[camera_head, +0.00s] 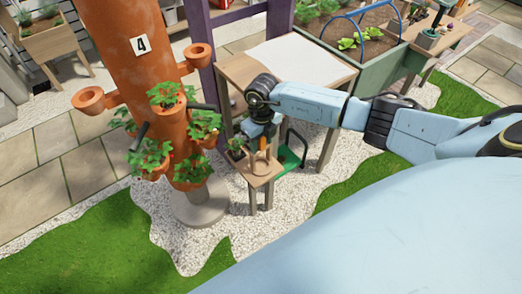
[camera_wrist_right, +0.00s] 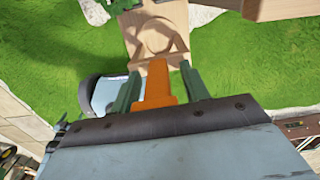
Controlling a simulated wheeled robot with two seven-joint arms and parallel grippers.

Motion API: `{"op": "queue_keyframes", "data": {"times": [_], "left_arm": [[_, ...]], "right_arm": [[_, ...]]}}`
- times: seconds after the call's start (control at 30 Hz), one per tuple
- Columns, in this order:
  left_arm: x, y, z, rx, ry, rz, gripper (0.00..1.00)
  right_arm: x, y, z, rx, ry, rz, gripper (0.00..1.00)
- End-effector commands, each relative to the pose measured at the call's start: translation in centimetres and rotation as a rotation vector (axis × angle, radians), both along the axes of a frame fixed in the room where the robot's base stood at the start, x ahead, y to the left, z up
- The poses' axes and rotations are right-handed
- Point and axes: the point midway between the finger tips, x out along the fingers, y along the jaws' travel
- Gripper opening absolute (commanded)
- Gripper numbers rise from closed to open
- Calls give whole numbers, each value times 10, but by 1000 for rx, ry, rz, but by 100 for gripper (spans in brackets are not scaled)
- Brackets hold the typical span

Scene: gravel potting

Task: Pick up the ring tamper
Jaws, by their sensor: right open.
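The ring tamper shows in the right wrist view as a pale wooden ring (camera_wrist_right: 158,36) with an orange handle (camera_wrist_right: 157,82). Its ring rests on a small wooden stand (camera_wrist_right: 140,50), which also shows in the head view (camera_head: 262,180). My right gripper (camera_wrist_right: 162,80) is open. Its two green fingers are on either side of the orange handle, with gaps visible. In the head view my right gripper (camera_head: 260,132) points down above the stand, and partly hides the tamper. My left gripper is not in view.
An orange planting tower (camera_head: 150,60) with several leafy pots stands left of the stand. A small potted plant (camera_head: 236,148) is at the stand's left edge. A green item with a dark frame (camera_head: 290,158) is to the right. A wooden table (camera_head: 238,70) stands behind.

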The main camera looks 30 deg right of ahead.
Motion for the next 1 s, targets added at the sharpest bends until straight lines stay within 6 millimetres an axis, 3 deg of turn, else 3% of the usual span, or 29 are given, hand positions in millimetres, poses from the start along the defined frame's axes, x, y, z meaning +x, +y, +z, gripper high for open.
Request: {"op": "queue_keyframes", "data": {"times": [0.13, 0.43, 0.73, 1.0], "left_arm": [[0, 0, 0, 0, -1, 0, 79], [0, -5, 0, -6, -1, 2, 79], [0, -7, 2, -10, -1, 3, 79], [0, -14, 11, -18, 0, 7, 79]], "right_arm": [[0, 0, 1, 0, 0, 0, 45], [0, 0, 1, 0, 0, 0, 6], [1, 0, 8, 0, -3, 1, 6], [1, -1, 59, -1, -5, 2, 6]]}}
